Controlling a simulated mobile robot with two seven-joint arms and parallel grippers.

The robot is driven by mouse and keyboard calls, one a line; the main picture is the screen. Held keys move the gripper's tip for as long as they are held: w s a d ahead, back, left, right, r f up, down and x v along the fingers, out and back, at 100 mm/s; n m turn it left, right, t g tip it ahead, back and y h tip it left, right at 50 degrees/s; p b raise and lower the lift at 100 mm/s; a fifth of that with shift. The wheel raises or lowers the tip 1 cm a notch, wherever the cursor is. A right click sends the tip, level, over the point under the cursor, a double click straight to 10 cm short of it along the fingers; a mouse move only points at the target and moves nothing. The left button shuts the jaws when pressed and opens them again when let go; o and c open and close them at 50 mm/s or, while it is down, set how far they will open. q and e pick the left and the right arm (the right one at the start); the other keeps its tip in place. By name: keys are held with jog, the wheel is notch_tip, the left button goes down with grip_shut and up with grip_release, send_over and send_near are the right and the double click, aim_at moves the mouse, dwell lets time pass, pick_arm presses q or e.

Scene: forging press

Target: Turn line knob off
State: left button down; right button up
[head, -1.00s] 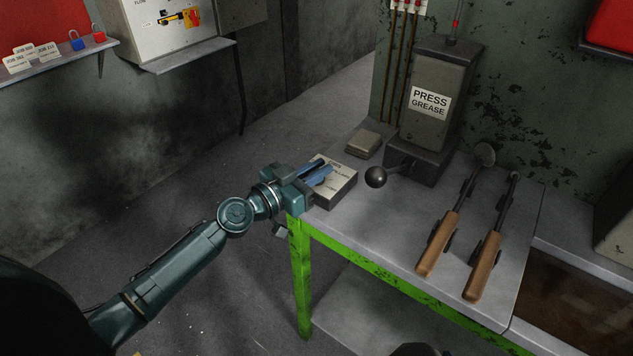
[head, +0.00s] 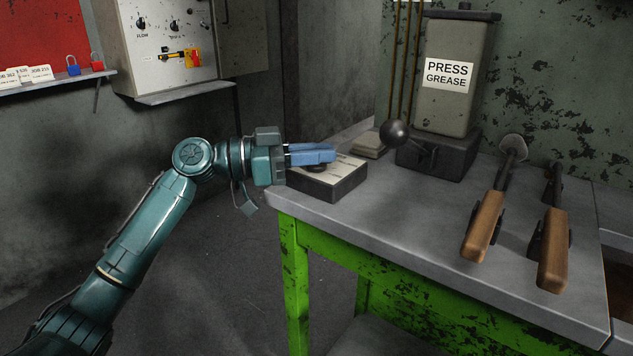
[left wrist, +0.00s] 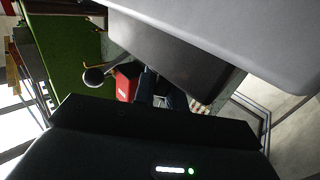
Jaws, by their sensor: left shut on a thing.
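A small box (head: 341,184) with a pale, lettered top and dark sides sits on the near left corner of the bench. A dark round knob (head: 318,168) shows on its top, partly hidden by my left gripper (head: 321,154). The blue fingers reach in from the left, low over the box, and are shut on the knob. The lettering is too small and covered to read. The left wrist view shows a black housing across the bottom and does not clearly show the fingertips or knob. My right gripper is out of view.
The grease unit (head: 445,90) stands behind with its black ball lever (head: 395,132) close to the box's right. Two wooden-handled tools (head: 484,226) lie at right. The bench (head: 390,220) is clear at front. A wall panel (head: 165,40) with knobs is at upper left.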

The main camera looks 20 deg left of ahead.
pick_arm(q)
jog(key=shift+w+f+m+g+h+b, duration=0.15)
jog(key=shift+m+g+h+b, duration=0.25)
jog(key=shift+m+g+b, duration=0.45)
jog(key=g, duration=0.1)
jog(key=m+g, duration=0.1)
jog(key=g, duration=0.1)
jog(key=m+g+h, duration=0.1)
jog(key=shift+r+m+g+b, duration=0.25)
jog(key=shift+b, duration=0.1)
jog(key=m+g, duration=0.2)
jog(key=g, duration=0.1)
jog(key=shift+g, duration=0.4)
jog(key=shift+m+g+y, duration=0.5)
jog(key=shift+m+g, duration=0.9)
jog(key=shift+g, duration=0.4)
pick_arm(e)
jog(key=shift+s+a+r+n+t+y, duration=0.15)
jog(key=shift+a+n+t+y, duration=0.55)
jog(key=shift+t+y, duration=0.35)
pick_arm(q)
jog(key=shift+s+f+g, duration=0.1)
jog(key=shift+s+g, duration=0.1)
jog(key=shift+g, duration=0.1)
jog(key=c, duration=1.4)
grip_release()
jog(key=shift+c, duration=0.2)
